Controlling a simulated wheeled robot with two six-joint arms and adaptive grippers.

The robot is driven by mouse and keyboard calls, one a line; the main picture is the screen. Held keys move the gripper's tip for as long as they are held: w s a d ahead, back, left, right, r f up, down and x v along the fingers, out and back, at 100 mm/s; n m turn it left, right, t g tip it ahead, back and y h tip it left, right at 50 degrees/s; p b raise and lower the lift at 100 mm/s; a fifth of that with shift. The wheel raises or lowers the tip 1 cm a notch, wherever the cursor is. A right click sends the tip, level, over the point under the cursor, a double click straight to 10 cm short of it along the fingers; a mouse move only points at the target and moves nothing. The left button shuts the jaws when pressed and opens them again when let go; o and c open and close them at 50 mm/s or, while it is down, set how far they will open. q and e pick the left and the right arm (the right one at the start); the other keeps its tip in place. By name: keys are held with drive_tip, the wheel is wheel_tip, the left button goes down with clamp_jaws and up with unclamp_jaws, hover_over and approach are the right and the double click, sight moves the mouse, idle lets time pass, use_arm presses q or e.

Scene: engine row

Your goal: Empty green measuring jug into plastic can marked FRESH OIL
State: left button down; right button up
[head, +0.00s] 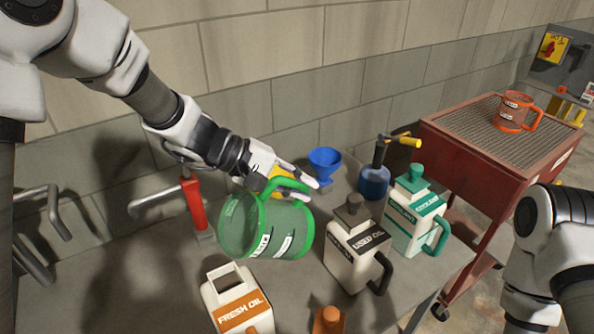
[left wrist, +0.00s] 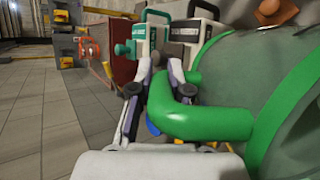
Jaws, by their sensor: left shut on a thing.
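The green measuring jug (head: 285,232) is see-through with a bright green rim and handle, and is held in the air, tilted with its mouth toward the left. My left gripper (head: 312,190) is shut on its handle; the handle also shows between the fingers in the left wrist view (left wrist: 195,120). The white plastic can marked FRESH OIL (head: 238,298) stands below and left of the jug, with an open square mouth. The jug is apart from the can. Whether liquid is in the jug I cannot tell. My right gripper is out of view; only its arm shows at the right.
The USED OIL can (head: 352,250) and COOLANT can (head: 412,215) stand right of the jug. A blue funnel (head: 325,164) and blue pump-like container (head: 374,182) stand behind. An orange cap-like piece (head: 328,320) is at the front edge. A red cart (head: 480,165) bears an orange jug (head: 514,112).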

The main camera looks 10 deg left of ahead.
sight(302, 207)
use_arm(q)
drive_tip(key=shift+w+d+f+g+y+p, duration=0.4)
drive_tip(key=shift+y+p, duration=0.2)
drive_tip(key=shift+p, duration=1)
drive_tip(key=f+g+y+p, duration=0.1)
drive_tip(key=p, duration=0.2)
drive_tip(key=shift+w+d+f+n, duration=0.1)
drive_tip(key=shift+n, duration=0.2)
wheel_tip(302, 207, down, 2)
drive_tip(key=shift+d+g+y+p, duration=0.1)
drive_tip(key=shift+g+y+p, duration=0.3)
drive_tip(key=shift+y+p, duration=0.55)
drive_tip(key=shift+f+n+g, duration=0.3)
drive_tip(key=shift+f, duration=0.4)
wheel_tip(302, 207, down, 2)
drive_tip(key=shift+f+g+y, duration=0.15)
drive_tip(key=shift+g+y, duration=0.45)
drive_tip(key=shift+y, duration=0.15)
drive_tip(key=shift+w+d+f+n+g+y, duration=0.2)
drive_tip(key=shift+w+f+n+g+y, duration=0.05)
drive_tip(key=shift+g+y, duration=0.25)
drive_tip(key=shift+w+d+f+n+g+y, duration=0.25)
drive_tip(key=shift+g+y, duration=0.15)
drive_tip(key=shift+g, duration=0.1)
drive_tip(key=shift+s+a+r, duration=0.1)
drive_tip(key=shift+a, duration=0.05)
